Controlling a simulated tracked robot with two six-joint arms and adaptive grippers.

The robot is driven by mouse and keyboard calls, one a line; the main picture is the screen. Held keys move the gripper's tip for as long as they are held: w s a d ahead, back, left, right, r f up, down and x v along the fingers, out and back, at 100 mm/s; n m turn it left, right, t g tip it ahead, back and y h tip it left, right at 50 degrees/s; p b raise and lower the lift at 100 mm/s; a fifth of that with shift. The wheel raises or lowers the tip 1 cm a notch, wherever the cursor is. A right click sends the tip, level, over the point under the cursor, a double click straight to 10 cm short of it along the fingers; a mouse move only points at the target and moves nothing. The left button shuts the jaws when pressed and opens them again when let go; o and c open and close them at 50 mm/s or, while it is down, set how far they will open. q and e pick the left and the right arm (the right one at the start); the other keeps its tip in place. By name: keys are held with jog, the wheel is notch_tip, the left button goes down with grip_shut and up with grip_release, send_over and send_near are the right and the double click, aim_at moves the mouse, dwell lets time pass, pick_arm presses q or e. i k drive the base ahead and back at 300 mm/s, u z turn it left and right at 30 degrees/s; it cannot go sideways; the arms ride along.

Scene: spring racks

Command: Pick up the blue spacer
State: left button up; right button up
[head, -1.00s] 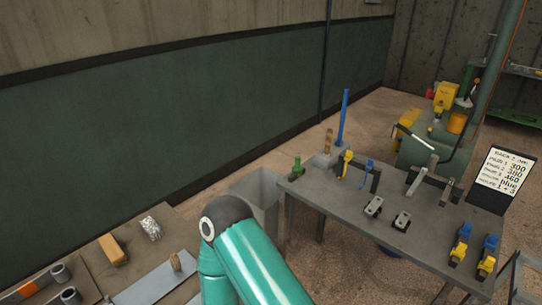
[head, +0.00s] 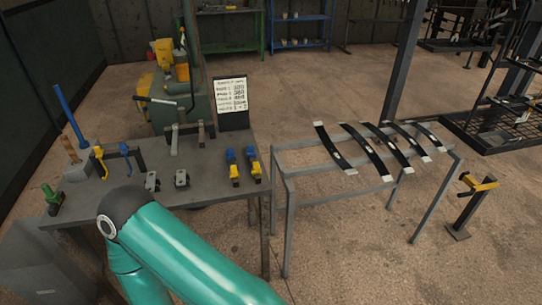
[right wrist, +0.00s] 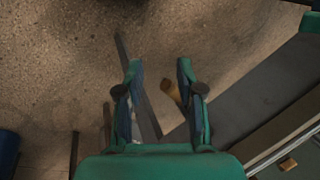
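Two small blue blocks, (head: 231,156) and (head: 251,153), sit at the right end of the grey workbench (head: 205,196) in the head view, each with a yellow piece in front of it. A blue-handled tool (head: 124,150) stands in a holder farther left. I cannot tell for certain which blue thing is the spacer. My right gripper (right wrist: 159,75) is open in the right wrist view, with nothing held. A floor, a grey bar and a small yellowish piece (right wrist: 172,92) show below it. A teal arm of mine crosses the lower head view; its gripper is out of frame. My left gripper is not in view.
A blue rod (head: 70,115) stands at the bench's left. A written sign (head: 232,98) stands at the bench's back. A metal rack (head: 285,181) with several dark leaf springs is to the right, beside a post with a yellow top (head: 478,184). Open floor lies around them.

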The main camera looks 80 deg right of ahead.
aim_at(230, 155)
jog(key=z, duration=0.15)
jog(key=i, duration=0.25)
jog(key=z, duration=2.05)
jog(key=k, duration=1.2)
jog(key=u, duration=0.4)
jog(key=i, duration=0.5)
jog(key=z, duration=1.1)
jog(key=i, duration=1.75)
jog(key=u, duration=0.2)
